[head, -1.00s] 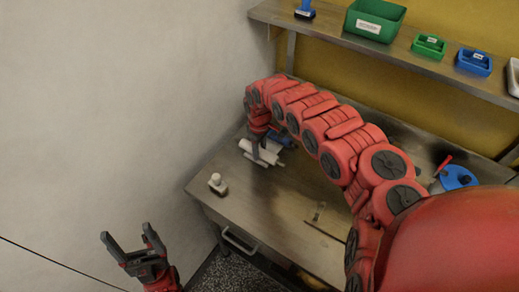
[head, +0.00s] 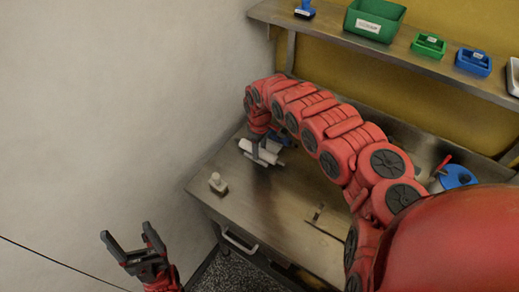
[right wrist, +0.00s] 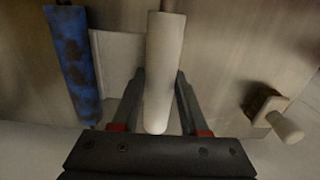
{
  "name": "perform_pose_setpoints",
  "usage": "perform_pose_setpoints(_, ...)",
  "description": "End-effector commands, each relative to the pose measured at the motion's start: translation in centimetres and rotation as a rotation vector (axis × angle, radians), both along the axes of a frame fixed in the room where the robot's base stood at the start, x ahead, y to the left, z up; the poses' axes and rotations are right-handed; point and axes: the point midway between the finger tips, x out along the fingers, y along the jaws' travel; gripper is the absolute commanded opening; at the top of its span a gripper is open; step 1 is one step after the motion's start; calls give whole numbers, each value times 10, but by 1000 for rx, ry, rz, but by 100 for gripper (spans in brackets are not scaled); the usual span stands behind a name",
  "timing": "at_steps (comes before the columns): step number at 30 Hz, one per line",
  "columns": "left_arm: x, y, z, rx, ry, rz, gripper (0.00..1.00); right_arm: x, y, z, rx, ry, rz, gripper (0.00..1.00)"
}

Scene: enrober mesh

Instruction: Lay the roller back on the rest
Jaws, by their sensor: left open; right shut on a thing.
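My right gripper (head: 260,157) points down at the far left end of the steel table. It is shut on a white roller (right wrist: 163,75), which lies between its fingers in the right wrist view. A pale flat piece (right wrist: 118,62), perhaps the rest, lies just left of the roller. I cannot tell whether the roller touches it or the table. A blue cylinder with dark stains (right wrist: 74,65) lies further left, apart from the roller. In the head view the arm partly hides these things. My left gripper (head: 131,243) is open and empty, off the table's front left.
A small white-topped object (head: 217,183) stands near the table's left front edge. A flat tool (head: 325,220) lies near the front edge. A blue round item (head: 456,176) is at the right. A shelf (head: 400,52) with bins runs above the back. The table's middle is clear.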

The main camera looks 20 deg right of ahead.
Motion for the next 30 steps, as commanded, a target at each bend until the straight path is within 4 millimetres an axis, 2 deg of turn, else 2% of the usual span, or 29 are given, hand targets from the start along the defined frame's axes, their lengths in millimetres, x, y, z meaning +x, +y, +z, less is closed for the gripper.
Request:
perform_pose_setpoints(6, 0, 0, -2, 0, 0, 0, 79, 0, 0, -3, -1, -1, 0, 0)
perform_pose_setpoints(7, 0, 0, -2, 0, 0, 0, 79, 0, 0, -2, -1, -1, 0, 49)
perform_pose_setpoints(12, 0, 0, -2, 0, 0, 0, 79, 0, 0, -2, 0, 0, 0, 79)
perform_pose_setpoints(23, 0, 0, 1, 0, 0, 0, 79, 0, 0, 0, 0, 0, 0, 79)
perform_pose_setpoints(30, 0, 0, 16, 0, 0, 0, 79, 0, 0, 18, -1, 1, 0, 79)
